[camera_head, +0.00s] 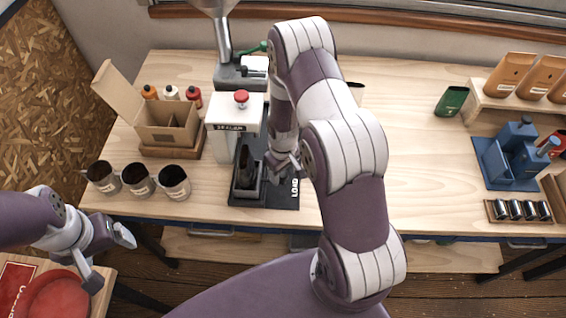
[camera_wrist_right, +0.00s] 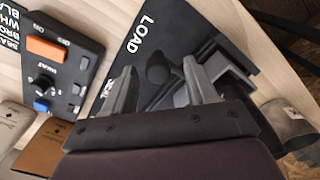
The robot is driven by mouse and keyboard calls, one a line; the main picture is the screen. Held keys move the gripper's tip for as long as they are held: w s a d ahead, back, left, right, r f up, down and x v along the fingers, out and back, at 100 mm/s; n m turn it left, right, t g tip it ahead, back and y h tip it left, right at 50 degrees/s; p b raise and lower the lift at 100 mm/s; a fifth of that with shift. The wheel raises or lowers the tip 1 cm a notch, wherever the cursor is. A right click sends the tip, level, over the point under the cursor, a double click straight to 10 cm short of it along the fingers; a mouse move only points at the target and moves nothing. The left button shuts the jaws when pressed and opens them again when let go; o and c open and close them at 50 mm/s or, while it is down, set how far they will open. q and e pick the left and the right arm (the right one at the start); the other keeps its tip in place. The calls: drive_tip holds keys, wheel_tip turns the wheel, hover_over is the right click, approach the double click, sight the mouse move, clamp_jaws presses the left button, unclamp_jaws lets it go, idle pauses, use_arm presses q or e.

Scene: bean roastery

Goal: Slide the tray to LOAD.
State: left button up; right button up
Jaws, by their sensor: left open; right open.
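The sealer (camera_head: 235,112) is a white machine with a red knob, standing on a dark base plate (camera_head: 284,199) lettered LOAD. The black tray (camera_head: 245,194) sits at the plate's left front; a dark upright shape stands in it. In the right wrist view the tray (camera_wrist_right: 232,82) is right of the fingers. My right gripper (camera_head: 283,165) is open over the plate. In its wrist view a dark round knob (camera_wrist_right: 158,68) shows between the open fingers (camera_wrist_right: 159,72); contact cannot be told. My left gripper (camera_head: 108,258) is open and empty, off the table's left front.
Several dark mugs (camera_head: 138,180) stand left of the sealer, with an open cardboard box (camera_head: 168,122) behind them. A control panel (camera_wrist_right: 55,60) lies beside the plate. A blue device (camera_head: 510,158) and metal cups (camera_head: 515,210) stand at right. The table right of my right arm is mostly clear.

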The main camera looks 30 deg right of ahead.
wheel_tip(320, 180, up, 12)
drive_tip(key=b, duration=0.2)
drive_tip(key=shift+f, duration=0.2)
drive_tip(key=shift+s+a, duration=0.1)
